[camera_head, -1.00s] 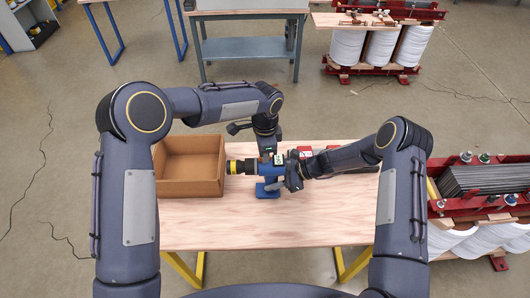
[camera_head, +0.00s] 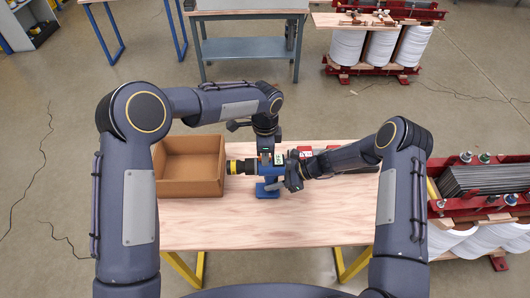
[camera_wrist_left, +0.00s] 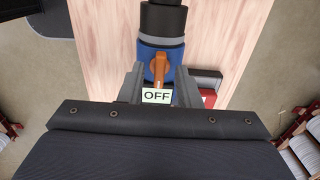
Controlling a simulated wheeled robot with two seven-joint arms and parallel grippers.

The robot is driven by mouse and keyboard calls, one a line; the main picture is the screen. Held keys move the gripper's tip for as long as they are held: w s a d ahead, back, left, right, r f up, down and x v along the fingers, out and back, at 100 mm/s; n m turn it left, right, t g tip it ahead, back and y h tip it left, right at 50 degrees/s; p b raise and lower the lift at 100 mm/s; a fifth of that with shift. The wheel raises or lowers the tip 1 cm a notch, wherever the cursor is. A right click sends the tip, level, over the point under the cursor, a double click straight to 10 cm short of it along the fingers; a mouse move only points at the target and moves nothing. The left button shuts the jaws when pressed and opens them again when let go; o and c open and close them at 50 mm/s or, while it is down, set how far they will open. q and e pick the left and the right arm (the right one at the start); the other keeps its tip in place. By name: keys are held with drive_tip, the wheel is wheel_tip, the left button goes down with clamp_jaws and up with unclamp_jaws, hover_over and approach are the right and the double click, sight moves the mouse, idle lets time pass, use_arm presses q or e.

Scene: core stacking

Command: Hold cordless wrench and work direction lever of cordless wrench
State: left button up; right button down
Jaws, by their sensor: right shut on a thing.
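The cordless wrench (camera_head: 268,168) is blue with a black and yellow nose pointing left, above the wooden table (camera_head: 250,225). In the left wrist view its blue body (camera_wrist_left: 174,58) carries an orange direction lever (camera_wrist_left: 158,66). A white label reading "OFF" (camera_wrist_left: 157,96) shows below the lever. My left gripper (camera_head: 266,156) points down over the wrench from behind. In its wrist view the two fingers (camera_wrist_left: 159,80) stand apart on either side of the lever, with gaps. My right gripper (camera_head: 292,178) is shut on the cordless wrench from the right; its fingertips are partly hidden.
An open cardboard box (camera_head: 190,190) stands left of the wrench. Red items (camera_head: 304,152) lie behind the right forearm. The front of the table is clear. A red rack with white coils (camera_head: 480,215) stands to the right.

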use_arm(q)
wheel_tip(320, 180, up, 12)
idle(0.7)
use_arm(e)
drive_tip(key=c, duration=1)
unclamp_jaws()
